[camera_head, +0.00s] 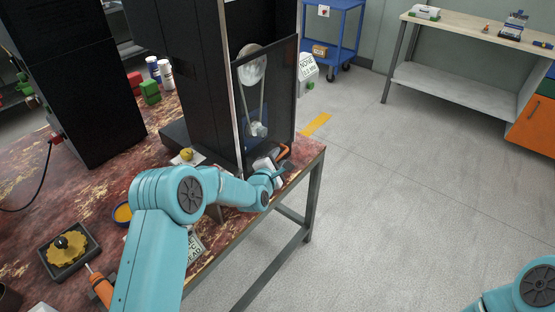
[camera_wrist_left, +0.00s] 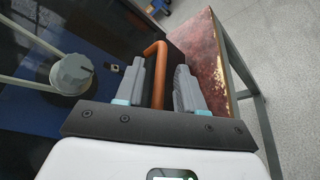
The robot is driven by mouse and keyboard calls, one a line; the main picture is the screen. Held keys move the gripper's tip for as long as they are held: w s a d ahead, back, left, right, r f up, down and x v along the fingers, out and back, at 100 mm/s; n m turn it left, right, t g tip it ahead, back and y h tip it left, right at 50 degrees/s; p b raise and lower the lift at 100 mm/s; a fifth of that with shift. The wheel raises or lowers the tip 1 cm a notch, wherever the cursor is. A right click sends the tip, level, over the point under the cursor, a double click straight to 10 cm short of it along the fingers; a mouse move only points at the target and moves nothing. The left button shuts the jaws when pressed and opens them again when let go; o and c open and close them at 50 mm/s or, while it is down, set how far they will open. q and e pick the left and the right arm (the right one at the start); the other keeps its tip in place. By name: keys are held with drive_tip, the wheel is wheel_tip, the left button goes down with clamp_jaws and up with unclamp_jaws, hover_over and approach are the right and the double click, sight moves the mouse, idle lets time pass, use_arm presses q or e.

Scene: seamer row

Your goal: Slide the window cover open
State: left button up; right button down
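The window cover (camera_head: 282,95) is a dark panel on the front of a tall black machine (camera_head: 205,75). A pale pulley (camera_head: 252,68) and belt show at its left part; the pulley also shows in the left wrist view (camera_wrist_left: 72,74). An orange handle (camera_head: 284,151) sits low at the cover's right side. In the left wrist view the handle (camera_wrist_left: 158,75) stands between the two grey fingers of my left gripper (camera_wrist_left: 160,88). The fingers are apart, with a visible gap on the handle's right. My right gripper is out of view.
The machine stands on a worn red table (camera_head: 100,205), near its right edge. A yellow gear in a black tray (camera_head: 70,262), an orange-handled tool (camera_head: 101,287) and green blocks (camera_head: 150,92) are also on it. The floor to the right is clear.

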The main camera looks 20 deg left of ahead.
use_arm(q)
clamp_jaws()
wheel_tip(320, 180, up, 17)
drive_tip(key=p, duration=0.8)
approach(277, 64)
drive_tip(key=w+d+r, duration=0.1)
drive_tip(key=w+d, duration=0.1)
drive_tip(key=w, duration=0.2)
drive_tip(key=shift+s, duration=0.1)
unclamp_jaws()
drive_tip(key=shift+s+f, duration=0.1)
drive_tip(key=shift+f, duration=0.05)
